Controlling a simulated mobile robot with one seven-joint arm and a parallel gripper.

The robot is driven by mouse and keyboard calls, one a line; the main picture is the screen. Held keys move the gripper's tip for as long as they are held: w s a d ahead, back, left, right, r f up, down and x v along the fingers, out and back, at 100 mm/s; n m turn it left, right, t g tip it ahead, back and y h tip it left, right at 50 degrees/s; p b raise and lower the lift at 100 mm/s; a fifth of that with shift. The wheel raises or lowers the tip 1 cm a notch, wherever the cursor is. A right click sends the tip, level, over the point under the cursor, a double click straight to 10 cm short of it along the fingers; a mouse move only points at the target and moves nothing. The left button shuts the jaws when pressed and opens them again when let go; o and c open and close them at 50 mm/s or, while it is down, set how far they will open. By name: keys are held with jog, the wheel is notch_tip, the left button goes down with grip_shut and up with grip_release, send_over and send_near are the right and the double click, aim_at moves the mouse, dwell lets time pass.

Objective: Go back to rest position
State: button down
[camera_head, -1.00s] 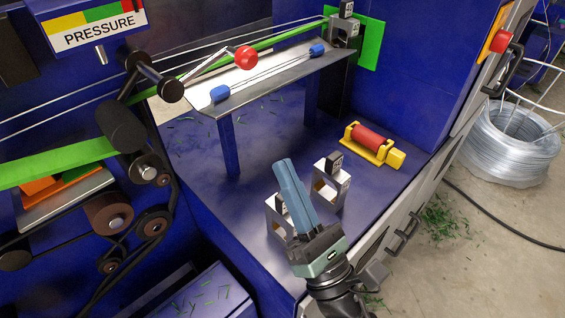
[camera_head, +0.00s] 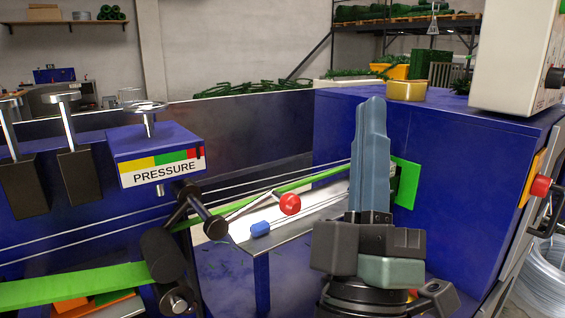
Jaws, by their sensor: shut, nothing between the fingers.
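My gripper (camera_head: 373,110) points straight up at the right of centre, with its blue-grey fingers shut together and nothing between them. It stands in front of the wire twisting machine (camera_head: 450,150) and hides part of the small metal table (camera_head: 280,240). A red ball-ended lever (camera_head: 290,204) and a blue piece (camera_head: 260,229) show on the table to the left of my gripper. The other end of the table is hidden behind the gripper.
A pressure box (camera_head: 160,155) and a green belt (camera_head: 75,288) are at the left. A red button (camera_head: 540,186) sits on the right edge, near a wire coil (camera_head: 545,275). A white control box (camera_head: 520,55) stands at upper right. Open air surrounds the fingertips.

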jog(key=s+a+r+m+y, duration=0.5)
jog(key=s+a+r+m, duration=0.1)
jog(key=a+r+m, duration=0.3)
notch_tip(320, 180, up, 25)
jog(key=d+p, duration=0.1)
jog(key=p, duration=2.3)
jog(key=shift+w+d+f, duration=0.15)
jog(key=shift+w, duration=0.2)
jog(key=c, duration=1.5)
grip_release()
jog(key=shift+c, duration=0.2)
